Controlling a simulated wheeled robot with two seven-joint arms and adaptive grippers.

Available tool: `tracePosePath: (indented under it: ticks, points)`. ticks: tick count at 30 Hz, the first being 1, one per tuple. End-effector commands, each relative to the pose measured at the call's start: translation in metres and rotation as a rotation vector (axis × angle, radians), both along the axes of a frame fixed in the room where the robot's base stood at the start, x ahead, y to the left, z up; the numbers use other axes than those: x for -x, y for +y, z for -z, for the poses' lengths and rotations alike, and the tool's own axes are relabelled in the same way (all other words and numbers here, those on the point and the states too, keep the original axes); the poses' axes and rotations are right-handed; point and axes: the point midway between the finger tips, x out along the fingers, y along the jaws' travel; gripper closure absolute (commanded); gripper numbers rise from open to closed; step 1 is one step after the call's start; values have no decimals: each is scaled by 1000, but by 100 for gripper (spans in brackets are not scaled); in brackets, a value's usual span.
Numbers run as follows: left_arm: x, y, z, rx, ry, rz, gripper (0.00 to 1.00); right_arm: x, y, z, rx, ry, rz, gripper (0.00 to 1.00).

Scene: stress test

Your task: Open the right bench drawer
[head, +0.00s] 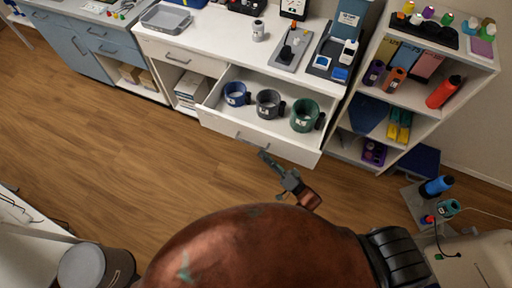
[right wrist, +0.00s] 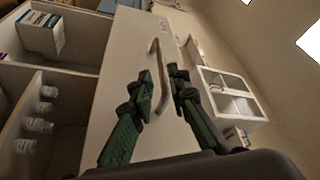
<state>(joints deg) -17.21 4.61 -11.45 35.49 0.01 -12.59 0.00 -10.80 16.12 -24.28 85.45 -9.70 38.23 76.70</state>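The right bench drawer (head: 262,127) is pulled well out from under the white bench in the head view. Blue, grey and green round containers stand inside it. My right gripper (head: 271,167) is just in front of the drawer's front panel, close to its handle. In the right wrist view, the two green-and-black fingers of this gripper (right wrist: 161,82) are spread, one on each side of the curved metal handle (right wrist: 161,82) on the pale drawer front (right wrist: 126,60). Gaps show beside the handle, and I cannot tell whether either finger touches it. My left gripper is not in view.
A closed drawer (head: 172,55) is to the left under the same bench (head: 223,37). An open shelf unit (head: 428,95) with bottles and boxes stands at the right. Wooden floor (head: 120,150) is clear in front and to the left. A stool-like round object (head: 82,265) is at lower left.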

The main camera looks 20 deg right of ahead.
Motion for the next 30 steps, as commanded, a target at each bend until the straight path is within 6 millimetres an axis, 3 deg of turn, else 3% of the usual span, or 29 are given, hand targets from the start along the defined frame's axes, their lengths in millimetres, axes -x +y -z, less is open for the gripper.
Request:
tracePosePath:
  ticks: [4,10,30]
  points:
    - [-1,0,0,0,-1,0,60,22,-14,6,1,1,0,84]
    - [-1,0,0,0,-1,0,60,37,-24,9,0,0,0,84]
    - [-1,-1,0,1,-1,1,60,38,-26,13,7,5,5,84]
